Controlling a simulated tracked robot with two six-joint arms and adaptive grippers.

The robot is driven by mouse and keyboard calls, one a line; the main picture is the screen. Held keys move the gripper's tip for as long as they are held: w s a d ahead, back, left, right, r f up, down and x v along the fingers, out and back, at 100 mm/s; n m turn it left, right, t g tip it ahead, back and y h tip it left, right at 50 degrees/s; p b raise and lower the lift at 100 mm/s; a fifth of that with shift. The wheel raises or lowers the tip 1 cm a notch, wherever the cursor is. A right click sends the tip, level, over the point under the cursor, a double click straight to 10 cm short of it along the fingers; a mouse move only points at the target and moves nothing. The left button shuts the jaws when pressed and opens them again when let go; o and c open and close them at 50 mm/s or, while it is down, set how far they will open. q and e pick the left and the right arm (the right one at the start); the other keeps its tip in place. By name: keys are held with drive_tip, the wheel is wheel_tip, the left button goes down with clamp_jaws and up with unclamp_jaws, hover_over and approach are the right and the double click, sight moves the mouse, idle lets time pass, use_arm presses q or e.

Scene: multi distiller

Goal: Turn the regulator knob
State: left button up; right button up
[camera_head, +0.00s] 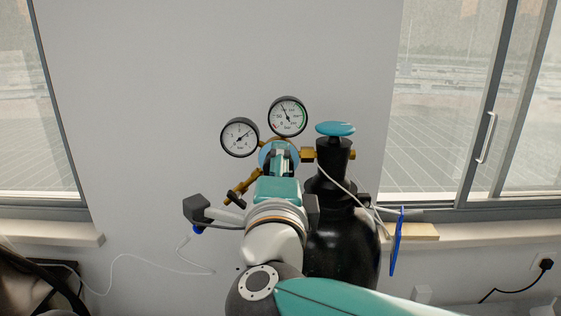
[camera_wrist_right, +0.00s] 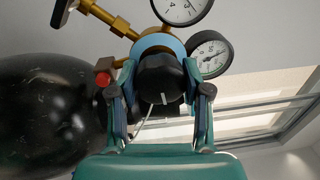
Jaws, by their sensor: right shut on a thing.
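The black regulator knob (camera_wrist_right: 161,80) has a white line on it and sits in front of the regulator's light blue ring (camera_wrist_right: 160,43). My right gripper (camera_wrist_right: 160,84) is shut on the knob, with one finger on each side of it. In the head view my right gripper (camera_head: 281,163) reaches up to the regulator and mostly hides the knob. The regulator's blue ring (camera_head: 265,156) shows around the fingers. Two round gauges, a left one (camera_head: 239,137) and a right one (camera_head: 288,116), stand above it. My left gripper is not in view.
A black gas cylinder (camera_head: 345,245) with a blue valve wheel (camera_head: 335,129) stands just right of my gripper. Brass fittings (camera_head: 308,154) join it to the regulator. A white wall is behind, with windows on both sides. A thin white cable (camera_head: 150,261) hangs at the left.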

drive_tip(key=shift+a+f+n+p, duration=0.15)
drive_tip(key=shift+n+p, duration=0.3)
drive_tip(key=shift+n, duration=0.85)
drive_tip(key=shift+f, duration=0.2)
drive_tip(key=o, duration=1.2)
drive_tip(key=shift+r, duration=0.2)
drive_tip(key=s, duration=0.8)
drive_tip(key=s+f, duration=0.1)
drive_tip(key=s, duration=0.3)
